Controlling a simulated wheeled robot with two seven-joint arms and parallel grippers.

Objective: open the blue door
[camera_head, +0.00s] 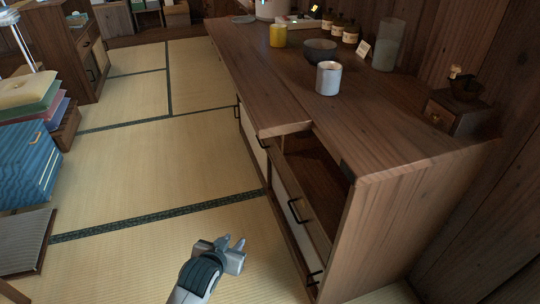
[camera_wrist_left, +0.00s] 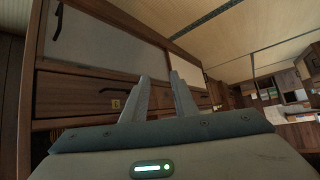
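No door that is clearly blue shows in either view. The long wooden cabinet (camera_head: 390,145) has pale grey-white door panels on its left face; one panel (camera_wrist_left: 105,48) with a dark handle (camera_wrist_left: 57,22) shows in the left wrist view. My left gripper (camera_head: 235,243) is low over the tatami, left of the cabinet's near end and apart from it in the head view. Its two fingers (camera_wrist_left: 160,82) stand apart with nothing between them. My right gripper is in neither view.
An open-topped space (camera_head: 318,170) shows at the cabinet's near corner, above a front with a dark handle (camera_head: 298,210). A white cup (camera_head: 328,78) and bottles stand on top. A blue ridged box (camera_head: 28,165) is at left. The tatami (camera_head: 165,170) between is clear.

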